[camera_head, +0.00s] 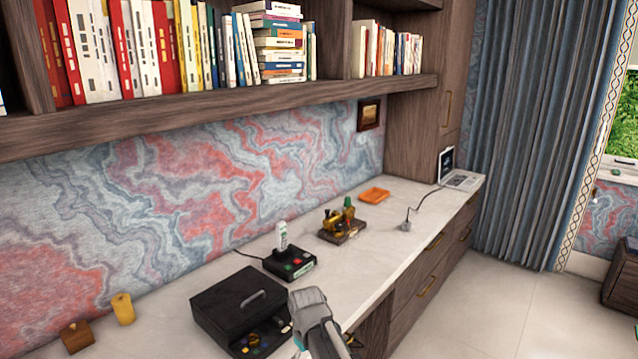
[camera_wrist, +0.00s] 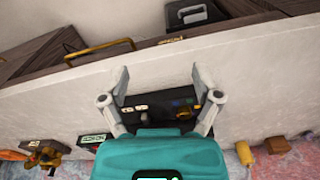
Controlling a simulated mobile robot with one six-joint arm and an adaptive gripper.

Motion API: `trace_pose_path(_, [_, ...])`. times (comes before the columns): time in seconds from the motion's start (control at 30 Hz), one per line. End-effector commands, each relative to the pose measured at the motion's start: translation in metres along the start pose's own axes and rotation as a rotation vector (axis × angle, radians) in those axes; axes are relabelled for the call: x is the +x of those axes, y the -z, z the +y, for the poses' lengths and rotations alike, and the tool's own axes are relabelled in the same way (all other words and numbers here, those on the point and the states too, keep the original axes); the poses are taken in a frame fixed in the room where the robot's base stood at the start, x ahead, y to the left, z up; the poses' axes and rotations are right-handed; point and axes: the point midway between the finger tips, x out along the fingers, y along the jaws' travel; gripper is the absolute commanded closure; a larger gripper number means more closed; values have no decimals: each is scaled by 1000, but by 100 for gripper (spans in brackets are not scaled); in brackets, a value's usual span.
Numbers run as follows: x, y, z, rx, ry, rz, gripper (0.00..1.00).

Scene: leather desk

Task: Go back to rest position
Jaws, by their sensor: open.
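My gripper (camera_wrist: 160,80) shows in the wrist view with its two grey fingers spread apart. Nothing is between the fingertips. A black box (camera_wrist: 165,105) with small coloured parts lies beyond the fingers and is partly hidden by the teal gripper body. In the head view the grey end of my arm (camera_head: 312,312) is at the lower middle, at the right front of the black box (camera_head: 240,293) with a grey handle. The fingers are hard to make out there. Whether the gripper touches the box cannot be told.
On the pale desk (camera_head: 400,255) stand a black device with a white upright part (camera_head: 285,262), a brass instrument (camera_head: 340,225), an orange tray (camera_head: 374,195), a yellow cylinder (camera_head: 123,308) and a wooden block (camera_head: 77,335). A bookshelf (camera_head: 250,105) overhangs the desk.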

Motion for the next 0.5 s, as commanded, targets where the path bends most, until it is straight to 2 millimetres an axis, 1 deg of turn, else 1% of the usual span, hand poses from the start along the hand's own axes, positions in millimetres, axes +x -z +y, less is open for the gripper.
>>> trace_pose_path(0.03, [2, -16, 12, 47, 0, 0, 19])
trace_pose_path(0.2, [6, -55, 46, 203, 0, 0, 19])
trace_pose_path(0.4, [10, -104, 80, 386, 0, 0, 19])
trace_pose_path(0.5, [12, -128, 94, 474, 0, 0, 19])
